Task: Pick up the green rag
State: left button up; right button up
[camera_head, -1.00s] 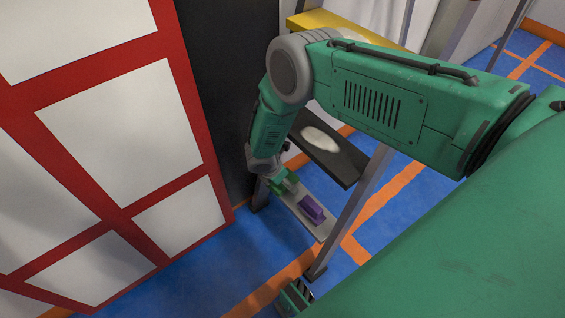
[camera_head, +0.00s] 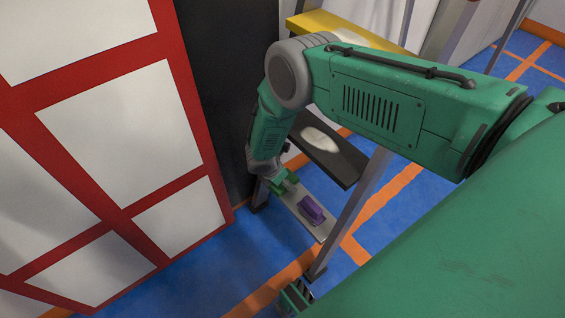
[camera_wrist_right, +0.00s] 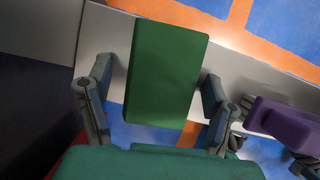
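The green rag (camera_wrist_right: 168,70) shows in the right wrist view as a flat, thick green rectangle lying on the light grey lower shelf (camera_wrist_right: 105,40). My right gripper (camera_wrist_right: 156,76) is open, one finger on each side of the rag. A gap shows at the left finger; the right finger is very close to the rag's edge, and I cannot tell if it touches. In the head view my right gripper (camera_head: 283,182) is small, at the far left end of the lower shelf. The rag is hard to tell from the green gripper there.
A purple object (camera_head: 311,208) lies on the same shelf, right of the rag; it also shows in the wrist view (camera_wrist_right: 282,122). Above are a black shelf (camera_head: 345,168) with a white item (camera_head: 320,138) and a yellow shelf (camera_head: 305,22). A red-and-white panel (camera_head: 120,213) stands left.

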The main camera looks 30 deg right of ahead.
jog(key=shift+s, duration=0.1)
jog(key=c, duration=0.5)
jog(key=shift+c, duration=0.2)
jog(key=shift+r, duration=0.15)
jog(key=r+p, duration=0.1)
jog(key=r, duration=0.1)
jog(key=r+p, duration=0.1)
jog(key=r, duration=0.1)
jog(key=shift+a+p, duration=0.3)
jog(key=s+a+p, duration=0.1)
jog(key=s+a, duration=0.2)
jog(key=a, duration=1.4)
jog(key=shift+f+p, duration=0.15)
jog(key=shift+p, duration=0.2)
jog(key=shift+c, duration=0.5)
